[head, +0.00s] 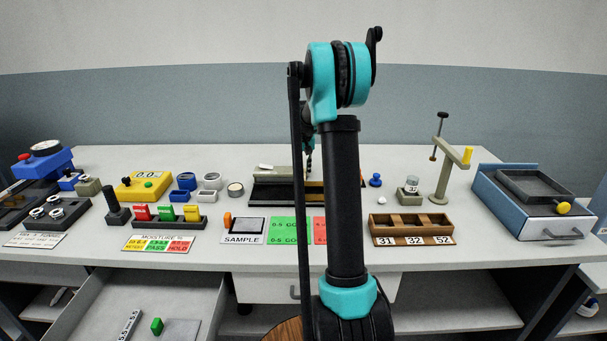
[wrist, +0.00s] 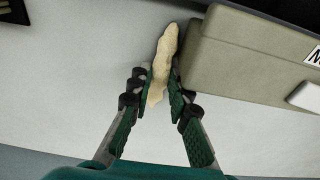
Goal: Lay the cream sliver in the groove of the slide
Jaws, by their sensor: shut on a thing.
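The cream sliver (wrist: 163,58) is a long, lumpy, pale piece in the wrist view. My gripper (wrist: 160,75) is shut on it, with one finger on each side. The sliver's far end sticks out past the fingertips, close beside a beige block (wrist: 245,58); I cannot tell whether they touch. In the head view, a beige-topped unit with a dark base (head: 272,192) stands mid-table, partly behind my arm. It may be the slide, but I cannot make out a groove. My arm hides most of the gripper and the sliver there.
A small white piece (head: 266,167) lies on the beige top. A blue knob (head: 375,180), a jar (head: 411,185) and a post stand (head: 443,175) are to the right. A wooden tray (head: 412,228) and a SAMPLE card (head: 243,231) lie in front. An open drawer (head: 95,290) is at lower left.

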